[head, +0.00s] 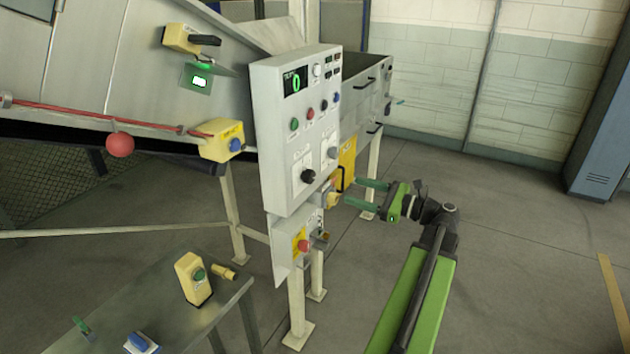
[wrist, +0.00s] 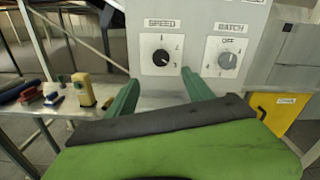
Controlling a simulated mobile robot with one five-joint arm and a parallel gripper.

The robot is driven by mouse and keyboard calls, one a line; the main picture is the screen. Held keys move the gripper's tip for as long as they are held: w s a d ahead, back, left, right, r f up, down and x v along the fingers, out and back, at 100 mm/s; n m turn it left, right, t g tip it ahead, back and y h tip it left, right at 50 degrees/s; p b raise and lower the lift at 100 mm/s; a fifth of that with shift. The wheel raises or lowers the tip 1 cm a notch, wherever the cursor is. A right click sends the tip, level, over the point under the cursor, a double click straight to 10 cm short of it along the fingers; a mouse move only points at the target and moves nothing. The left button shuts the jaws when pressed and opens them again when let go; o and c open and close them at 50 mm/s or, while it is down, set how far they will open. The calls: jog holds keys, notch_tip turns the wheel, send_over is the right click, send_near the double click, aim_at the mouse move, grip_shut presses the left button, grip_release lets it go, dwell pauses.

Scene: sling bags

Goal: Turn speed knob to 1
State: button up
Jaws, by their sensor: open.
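The black speed knob (wrist: 161,57) sits on a white dial plate under the label SPEED in the wrist view. Small figures show around it, but I cannot tell which one its pointer faces. In the head view the speed knob (head: 308,176) is low on the grey control panel (head: 270,150). My gripper (head: 354,193) is open, its green fingers pointing left toward the panel's lower right. In the wrist view my gripper's fingertips (wrist: 160,78) lie below and to either side of the speed knob. They appear apart from it, with nothing between them.
The grey batch knob (wrist: 228,61) is right of the speed knob. A red emergency button (head: 303,245) is below the panel. A metal table (head: 225,310) with several small devices stands at the lower left. Open floor lies to the right.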

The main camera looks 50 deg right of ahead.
aim_at(312, 178)
jog(key=x, duration=1.4)
jog(key=shift+w+d, duration=0.15)
jog(key=shift+c, duration=0.2)
